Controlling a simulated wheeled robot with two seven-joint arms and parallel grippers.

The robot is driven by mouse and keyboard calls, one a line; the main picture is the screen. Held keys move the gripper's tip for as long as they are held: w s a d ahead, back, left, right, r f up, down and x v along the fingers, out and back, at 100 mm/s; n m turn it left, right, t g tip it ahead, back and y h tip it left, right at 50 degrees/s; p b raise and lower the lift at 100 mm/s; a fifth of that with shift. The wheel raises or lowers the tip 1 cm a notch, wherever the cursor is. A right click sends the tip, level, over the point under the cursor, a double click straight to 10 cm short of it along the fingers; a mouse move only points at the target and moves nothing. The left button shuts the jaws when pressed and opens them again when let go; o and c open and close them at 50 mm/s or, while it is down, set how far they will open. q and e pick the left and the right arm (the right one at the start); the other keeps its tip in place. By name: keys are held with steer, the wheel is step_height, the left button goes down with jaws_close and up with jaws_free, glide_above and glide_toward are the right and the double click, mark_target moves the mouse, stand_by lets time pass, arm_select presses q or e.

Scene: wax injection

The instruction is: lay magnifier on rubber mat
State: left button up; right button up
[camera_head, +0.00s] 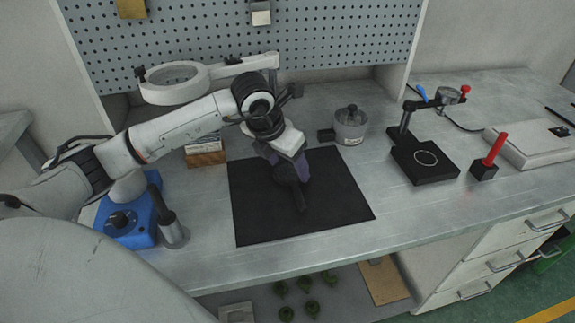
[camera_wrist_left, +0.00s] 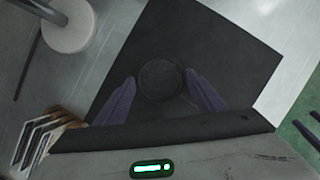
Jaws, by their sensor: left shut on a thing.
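The black rubber mat (camera_head: 344,205) lies flat on the grey workbench; its dark surface also fills the middle of the left wrist view (camera_wrist_left: 215,40). My left gripper (camera_head: 291,178) points down over the mat with its purple fingers closed on the dark magnifier (camera_head: 299,200). The magnifier's dark handle end points toward the front of the bench. In the left wrist view its round, dark outline (camera_wrist_left: 160,80) shows between the two fingers. The gripper hides part of it, and I cannot tell whether it touches the mat. My right gripper is not in view.
A pot (camera_head: 350,127) stands behind the mat. A black stand with a gauge (camera_head: 425,160) and a red-handled tool (camera_head: 490,160) are at right. A blue device (camera_head: 126,222) and a ring lamp (camera_head: 173,84) are at left.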

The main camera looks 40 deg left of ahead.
arm_select(q)
steer(key=shift+f, duration=0.35)
steer(key=shift+f, duration=0.1)
steer(key=o, duration=1.1)
steer(key=shift+s+r, duration=0.1)
steer(key=shift+r, duration=0.5)
steer(key=v, duration=1.1)
steer(key=shift+s, duration=0.1)
